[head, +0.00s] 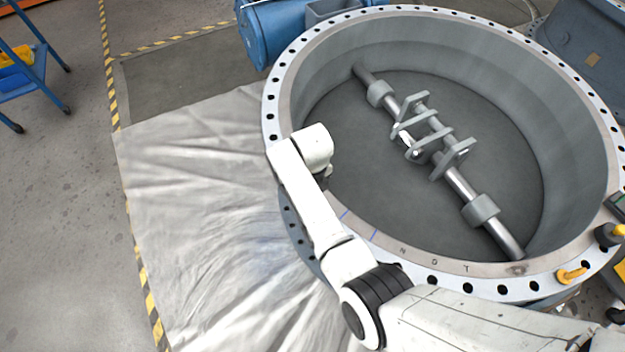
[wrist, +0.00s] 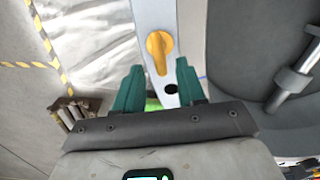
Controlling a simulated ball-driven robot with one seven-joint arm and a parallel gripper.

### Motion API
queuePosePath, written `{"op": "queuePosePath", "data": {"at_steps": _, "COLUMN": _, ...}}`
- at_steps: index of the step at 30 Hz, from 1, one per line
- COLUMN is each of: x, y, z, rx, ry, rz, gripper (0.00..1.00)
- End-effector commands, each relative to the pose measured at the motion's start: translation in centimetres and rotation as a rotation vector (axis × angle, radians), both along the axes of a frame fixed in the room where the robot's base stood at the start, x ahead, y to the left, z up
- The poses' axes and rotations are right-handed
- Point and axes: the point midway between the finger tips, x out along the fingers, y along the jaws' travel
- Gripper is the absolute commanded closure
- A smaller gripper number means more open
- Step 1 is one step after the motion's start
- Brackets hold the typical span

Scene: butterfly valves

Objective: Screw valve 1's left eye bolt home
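Valve 1 is a large grey ring (head: 283,72) with a flange full of bolt holes, lying open side up. In the wrist view, a yellow eye bolt (wrist: 158,46) stands out against the pale flange (wrist: 152,14), just beyond my gripper (wrist: 158,72). The two green fingers are spread apart with nothing held between them. The bolt's lower end shows in the gap near the fingertips; I cannot tell how deep it is seated. In the head view my arm covers the left flange, and that bolt is hidden. Another yellow eye bolt (head: 571,275) lies at the flange's right front.
A shaft with grey brackets (head: 428,130) crosses the ring's inside. A wrinkled pale sheet (head: 190,190) covers the floor at left. A blue cart (head: 30,65) stands at far left, and a blue cylinder (head: 280,30) behind the ring. Striped tape (head: 109,75) marks the floor.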

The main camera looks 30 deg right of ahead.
Motion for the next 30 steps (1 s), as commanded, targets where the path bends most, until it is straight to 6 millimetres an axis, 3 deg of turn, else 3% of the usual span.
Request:
{"op": "queuePosePath", "data": {"at_steps": 4, "x": 0.0, "y": 0.0, "z": 2.7, "rx": 0.000, "ry": -0.003, "rz": 0.000, "gripper": 0.60}}
{"op": "queuePosePath", "data": {"at_steps": 10, "x": 0.0, "y": 0.0, "z": 4.9, "rx": 0.000, "ry": 0.000, "rz": 0.000, "gripper": 0.60}}
{"op": "queuePosePath", "data": {"at_steps": 30, "x": -0.1, "y": -0.1, "z": 5.4, "rx": -0.001, "ry": 0.001, "rz": 0.003, "gripper": 0.60}}
